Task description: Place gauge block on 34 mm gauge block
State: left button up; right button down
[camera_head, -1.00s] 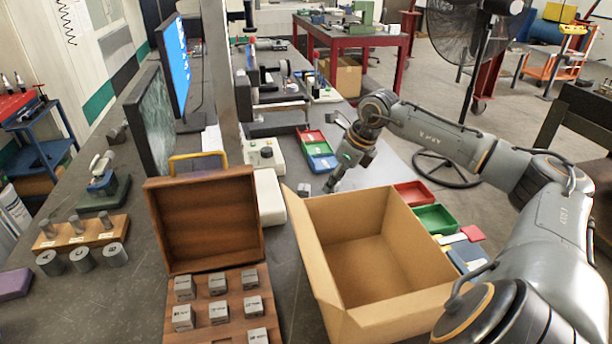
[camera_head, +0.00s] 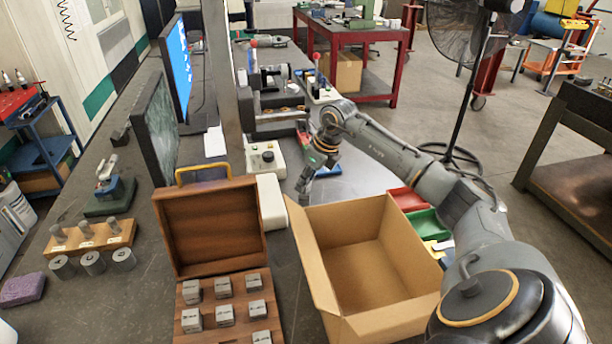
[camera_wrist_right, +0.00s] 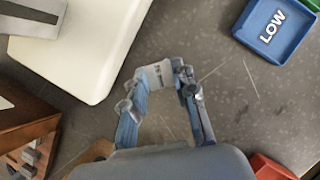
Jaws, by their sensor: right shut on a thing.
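My right gripper (camera_head: 305,190) is low over the table, just beyond the far left corner of the cardboard box. In the right wrist view its two fingers are shut on a small grey gauge block (camera_wrist_right: 157,74) with a label I cannot read. In the head view that block is mostly hidden by the gripper. Several other grey gauge blocks (camera_head: 223,284) stand in rows in the open wooden case (camera_head: 208,301) at the bottom. Their marks are too small to read, so I cannot tell which is the 34 mm one. My left gripper is not in view.
An open cardboard box (camera_head: 378,268) stands right of the case. The case's raised lid (camera_head: 211,228) and a white instrument base (camera_head: 271,202) lie between gripper and blocks. A blue LOW bin (camera_wrist_right: 273,30) is near the gripper. Left of the case, the table is partly clear.

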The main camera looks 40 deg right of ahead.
jog(key=shift+f, duration=0.15)
jog(key=shift+s+d, duration=0.1)
jog(key=shift+f, duration=0.2)
jog(key=c, duration=1.1)
grip_release()
jog(key=shift+o, duration=0.2)
jog(key=shift+r, duration=0.15)
